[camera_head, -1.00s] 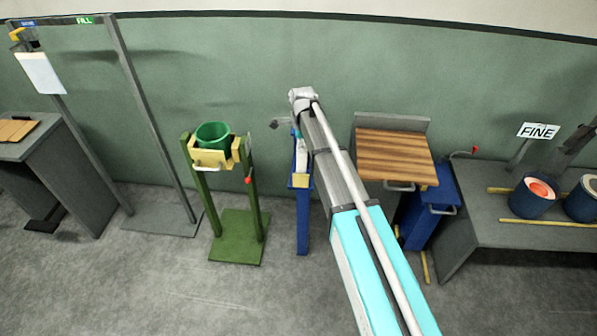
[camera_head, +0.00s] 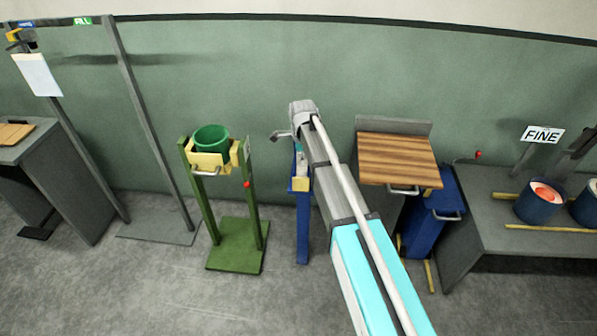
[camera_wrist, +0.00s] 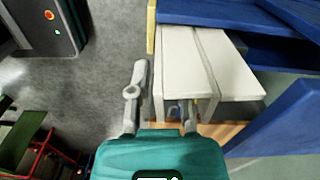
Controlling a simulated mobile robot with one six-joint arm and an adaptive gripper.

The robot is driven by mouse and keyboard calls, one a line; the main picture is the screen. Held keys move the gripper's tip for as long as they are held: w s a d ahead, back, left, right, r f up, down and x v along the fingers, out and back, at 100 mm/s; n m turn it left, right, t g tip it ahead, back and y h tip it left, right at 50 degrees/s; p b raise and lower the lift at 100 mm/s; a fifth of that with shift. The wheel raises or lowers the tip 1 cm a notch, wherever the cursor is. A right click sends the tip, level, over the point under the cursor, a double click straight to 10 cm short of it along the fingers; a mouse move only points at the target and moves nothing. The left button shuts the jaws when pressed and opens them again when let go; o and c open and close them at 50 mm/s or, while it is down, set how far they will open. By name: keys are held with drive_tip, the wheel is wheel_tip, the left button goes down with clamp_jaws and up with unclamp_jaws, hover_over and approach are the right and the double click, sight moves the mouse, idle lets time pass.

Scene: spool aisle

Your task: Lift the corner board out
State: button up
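Two pale, white corner boards lie side by side in a blue holder (camera_wrist: 215,12) in the wrist view: a left one (camera_wrist: 185,55) and a right one (camera_wrist: 228,65). Their near ends show folded-down edges. My gripper (camera_wrist: 163,105) is at the near end of the left board. One finger stands left of it with a visible gap; the other is partly hidden beneath the board's end. The gripper looks open. In the head view, my gripper (camera_head: 280,135) is small, near the top of the narrow blue stand (camera_head: 303,225), and my arm hides part of the boards.
A green stand (camera_head: 238,245) with a green bucket (camera_head: 211,138) is left of the blue stand. A wood-topped table (camera_head: 397,158) and a blue bin (camera_head: 430,222) are to the right. A grey bench (camera_head: 480,240) carries spools. Open floor lies in front.

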clamp_jaws()
drive_tip(key=shift+r, duration=0.1)
drive_tip(key=shift+r+p, duration=5.9)
drive_tip(key=shift+p, duration=0.15)
